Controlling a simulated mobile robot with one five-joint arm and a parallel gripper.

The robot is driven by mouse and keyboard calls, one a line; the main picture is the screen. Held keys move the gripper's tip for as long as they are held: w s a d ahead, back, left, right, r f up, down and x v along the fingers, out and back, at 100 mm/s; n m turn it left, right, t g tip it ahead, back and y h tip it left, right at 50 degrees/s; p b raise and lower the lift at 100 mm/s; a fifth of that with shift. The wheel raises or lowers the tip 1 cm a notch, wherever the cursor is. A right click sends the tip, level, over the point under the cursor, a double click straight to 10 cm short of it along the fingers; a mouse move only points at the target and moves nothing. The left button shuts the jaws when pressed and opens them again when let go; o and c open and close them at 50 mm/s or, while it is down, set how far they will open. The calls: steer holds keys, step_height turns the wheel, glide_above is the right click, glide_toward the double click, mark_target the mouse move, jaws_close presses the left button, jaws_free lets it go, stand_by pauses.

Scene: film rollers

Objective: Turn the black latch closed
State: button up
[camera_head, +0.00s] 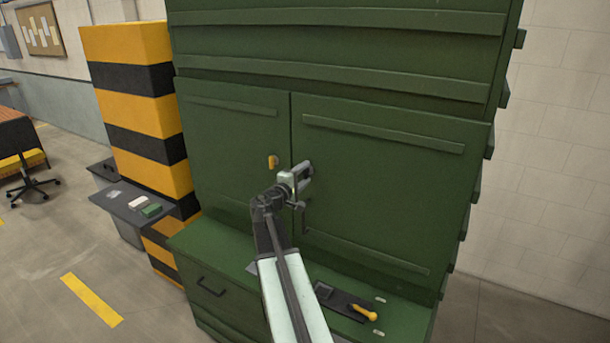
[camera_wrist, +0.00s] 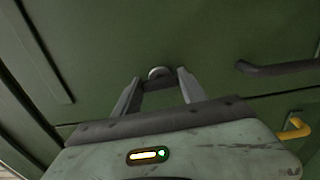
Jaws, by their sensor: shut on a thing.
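My gripper (camera_head: 303,176) is at the right-hand door of the green cabinet, close to the seam between the two doors. In the wrist view my gripper (camera_wrist: 158,77) has its two fingers pointing at the green door face, one on each side of the black latch (camera_wrist: 159,83). It is shut on the latch. A small rounded grey end shows just past the fingertips. The fingers hide most of the latch, so I cannot tell how far it is turned. In the head view my gripper covers it.
A yellow handle (camera_head: 272,161) is left of my gripper, also in the wrist view (camera_wrist: 295,128). A dark bar handle (camera_wrist: 275,67) is beside the fingers. A dark plate with a yellow-handled tool (camera_head: 362,313) lies on the ledge below. A striped pillar (camera_head: 140,100) stands left.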

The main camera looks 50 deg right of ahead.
steer(key=o, duration=1.4)
steer(key=shift+c, duration=0.2)
steer(key=v, duration=0.7)
steer(key=shift+a, duration=0.4)
